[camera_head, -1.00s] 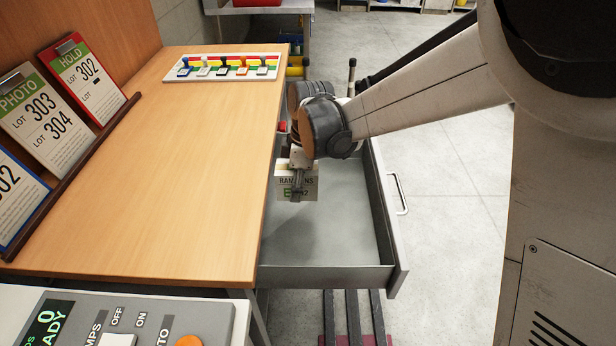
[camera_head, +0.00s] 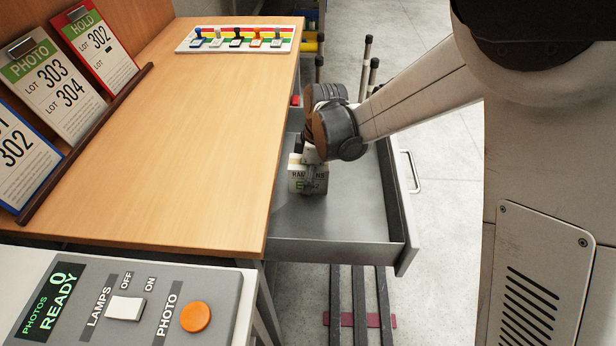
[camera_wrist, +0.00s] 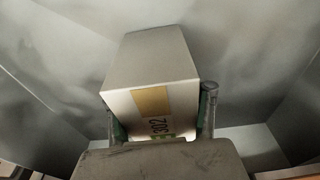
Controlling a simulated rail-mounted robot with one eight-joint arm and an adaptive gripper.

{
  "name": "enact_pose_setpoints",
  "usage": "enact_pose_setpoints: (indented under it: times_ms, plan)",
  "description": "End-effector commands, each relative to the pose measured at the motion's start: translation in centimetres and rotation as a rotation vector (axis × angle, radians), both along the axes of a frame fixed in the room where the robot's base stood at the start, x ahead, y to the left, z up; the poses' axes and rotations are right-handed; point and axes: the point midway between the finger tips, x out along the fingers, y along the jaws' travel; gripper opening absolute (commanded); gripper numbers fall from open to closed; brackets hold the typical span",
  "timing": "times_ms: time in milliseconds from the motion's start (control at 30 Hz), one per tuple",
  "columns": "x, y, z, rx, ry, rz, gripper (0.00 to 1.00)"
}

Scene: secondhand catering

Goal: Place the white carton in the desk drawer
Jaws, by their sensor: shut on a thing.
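The white carton (camera_head: 300,184), with dark lettering and a green mark, is inside the open grey desk drawer (camera_head: 345,248), toward its left side. My gripper (camera_head: 311,178) is shut on the carton from above. In the wrist view the carton (camera_wrist: 150,62) sits between the two fingers of my gripper (camera_wrist: 160,115), with a tan strip and "302" on its near face. The carton is low in the drawer; I cannot tell whether it touches the drawer floor.
The wooden desktop (camera_head: 190,140) lies left of the drawer. A control panel (camera_head: 140,305) is at the front left. Lot cards (camera_head: 50,85) lean at the far left, and a board of coloured switches (camera_head: 240,39) lies at the back. The drawer floor right of the carton is bare.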

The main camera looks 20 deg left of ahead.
Motion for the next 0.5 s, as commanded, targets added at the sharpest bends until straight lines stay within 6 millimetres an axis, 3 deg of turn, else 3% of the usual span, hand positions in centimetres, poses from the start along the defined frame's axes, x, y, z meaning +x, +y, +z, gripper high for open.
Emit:
enact_pose_setpoints:
  times_ms: [33, 67, 167, 200, 500]
  plan:
    - [0.0, 0.0, -0.26, 0.0, 0.0, 0.0, 0.08]
    - [0.01, 0.01, -0.23, 0.0, 0.0, 0.0, 0.48]
    - [0.0, 0.0, -0.16, 0.0, 0.0, 0.0, 0.61]
    - [0.0, 0.0, -0.16, 0.0, 0.0, 0.0, 0.65]
    - [0.0, 0.0, 0.04, 0.0, 0.0, 0.0, 0.65]
